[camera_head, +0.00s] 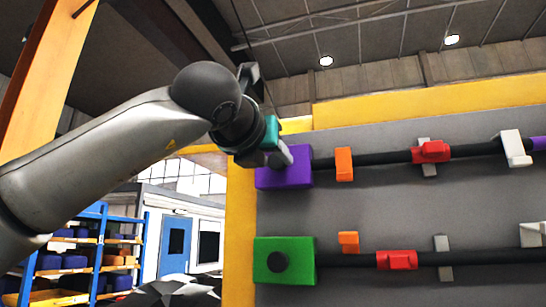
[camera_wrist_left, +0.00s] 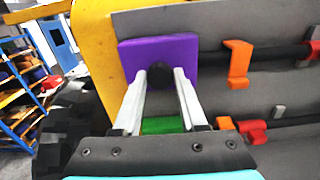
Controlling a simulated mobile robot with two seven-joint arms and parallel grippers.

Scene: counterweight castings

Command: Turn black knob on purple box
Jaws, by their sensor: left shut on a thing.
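The purple box (camera_head: 297,178) is mounted at the left end of the upper black pipe on a grey panel. My left gripper (camera_head: 280,157) is in front of its upper left part and covers the knob in the head view. In the left wrist view, the black knob (camera_wrist_left: 159,74) sits on the face of the purple box (camera_wrist_left: 187,50). The two pale fingers of my left gripper (camera_wrist_left: 161,76) stand on either side of the knob, shut on it. My right gripper is in neither view.
A green box (camera_head: 302,247) with its own dark knob is on the lower pipe, just below. Orange brackets (camera_head: 344,164), a red valve piece (camera_head: 431,151) and grey clips line the pipes. A yellow frame (camera_head: 239,235) edges the panel. Blue shelving (camera_head: 101,252) stands at the far left.

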